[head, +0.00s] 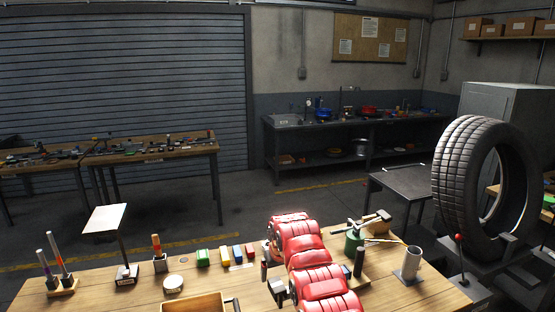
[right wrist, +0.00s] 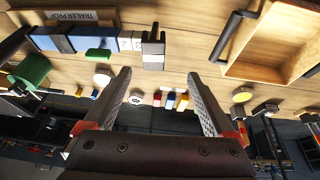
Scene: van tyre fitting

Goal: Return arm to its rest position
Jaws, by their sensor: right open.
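My right arm, red, rises from the bottom centre of the head view over the workbench (head: 130,290). In the right wrist view my right gripper (right wrist: 159,80) has its two grey fingers spread wide apart, with nothing between them. The bench top lies beyond the fingertips in that view. In the head view I cannot make out the fingers; the arm's red housings cover that area. My left gripper and arm are not in view.
A wooden tray (head: 194,303) stands left of my arm; it also shows in the wrist view (right wrist: 274,42). Small coloured blocks (head: 203,257) lie behind it. A tyre (head: 468,165) stands farther right.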

